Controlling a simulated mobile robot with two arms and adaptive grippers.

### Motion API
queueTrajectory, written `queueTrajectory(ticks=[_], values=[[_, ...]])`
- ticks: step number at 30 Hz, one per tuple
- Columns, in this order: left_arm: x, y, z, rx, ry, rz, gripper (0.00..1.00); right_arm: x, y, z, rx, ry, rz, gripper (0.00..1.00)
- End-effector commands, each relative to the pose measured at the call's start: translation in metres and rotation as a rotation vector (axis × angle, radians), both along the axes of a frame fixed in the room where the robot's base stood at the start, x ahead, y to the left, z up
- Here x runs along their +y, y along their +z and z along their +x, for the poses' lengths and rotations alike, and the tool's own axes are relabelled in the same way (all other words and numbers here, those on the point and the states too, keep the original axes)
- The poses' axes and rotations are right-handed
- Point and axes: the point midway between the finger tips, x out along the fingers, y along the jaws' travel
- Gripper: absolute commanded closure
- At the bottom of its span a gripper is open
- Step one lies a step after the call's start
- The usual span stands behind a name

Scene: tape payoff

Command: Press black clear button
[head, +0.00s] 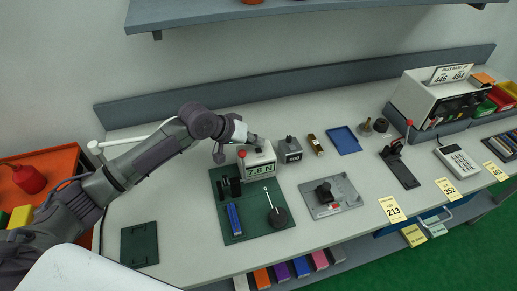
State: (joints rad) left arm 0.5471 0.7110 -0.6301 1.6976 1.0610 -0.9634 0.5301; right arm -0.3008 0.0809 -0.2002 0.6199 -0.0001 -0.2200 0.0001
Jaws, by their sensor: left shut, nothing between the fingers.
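A light display box (259,172) reading "7.8 N" stands at the back of a dark green base plate (238,239). A red button (241,153) shows on its top left. I cannot make out a separate black button; the top right of the box is partly covered by my left gripper (257,146). The left gripper is shut and empty, its fingertips at or just above the top of the box. I cannot tell whether it touches. My right gripper is not in view.
A grey block (289,150) stands close right of the box. A black knob (278,217) and a blue bar (234,219) sit on the green plate. A grey plate with a black knob (324,191) lies further right. A shelf (200,15) hangs above.

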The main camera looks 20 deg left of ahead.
Motion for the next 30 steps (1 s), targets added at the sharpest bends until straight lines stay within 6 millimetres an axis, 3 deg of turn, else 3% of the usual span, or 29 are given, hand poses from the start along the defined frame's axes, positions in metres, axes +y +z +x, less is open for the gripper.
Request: queueTrajectory(ticks=[30], values=[[0.000,-0.012,0.000,0.002,0.001,0.000,1.00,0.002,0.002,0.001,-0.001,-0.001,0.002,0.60]])
